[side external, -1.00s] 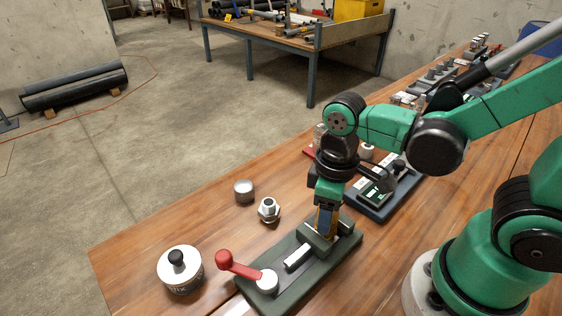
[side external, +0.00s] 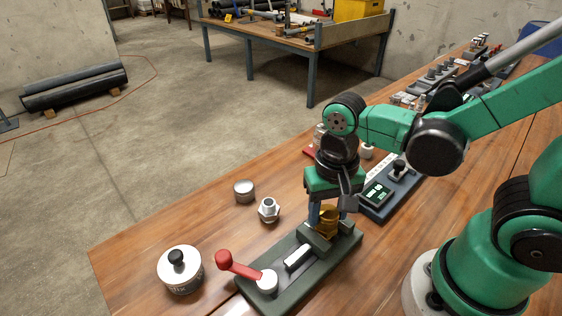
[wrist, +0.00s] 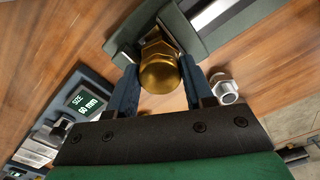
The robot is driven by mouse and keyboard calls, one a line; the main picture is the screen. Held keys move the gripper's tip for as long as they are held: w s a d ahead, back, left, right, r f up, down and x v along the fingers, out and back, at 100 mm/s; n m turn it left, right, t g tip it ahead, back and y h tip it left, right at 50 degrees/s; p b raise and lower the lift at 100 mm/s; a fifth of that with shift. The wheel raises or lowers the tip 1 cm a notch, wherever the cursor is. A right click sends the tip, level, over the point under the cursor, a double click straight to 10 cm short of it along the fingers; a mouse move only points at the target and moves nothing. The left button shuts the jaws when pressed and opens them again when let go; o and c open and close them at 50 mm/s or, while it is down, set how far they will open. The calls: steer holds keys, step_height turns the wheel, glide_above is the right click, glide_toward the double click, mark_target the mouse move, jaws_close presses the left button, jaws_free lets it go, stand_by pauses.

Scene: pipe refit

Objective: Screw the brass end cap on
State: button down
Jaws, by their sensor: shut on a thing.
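The brass end cap (side external: 327,222) stands at the back end of the dark green vise-like fixture (side external: 290,288). In the wrist view the cap (wrist: 160,72) shows a rounded gold end with a hex part behind it. My gripper (side external: 327,214) points down over the cap, and its two blue fingers (wrist: 160,88) lie on either side of the cap, shut on it. The fixture's jaws (wrist: 128,48) show around the cap's hex part. The thread under the cap is hidden.
A red-handled lever (side external: 238,265) rises from the fixture's front end. A steel hex fitting (side external: 268,210), a grey cap (side external: 244,190) and a white pot with a black knob (side external: 180,270) stand to the left. A size gauge reading 60 mm (wrist: 88,100) lies beside the fixture.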

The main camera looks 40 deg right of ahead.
steer(key=shift+m, duration=0.3)
steer(key=m, duration=0.5)
steer(key=shift+m, duration=0.4)
steer(key=m, duration=0.6)
steer(key=shift+m, duration=0.3)
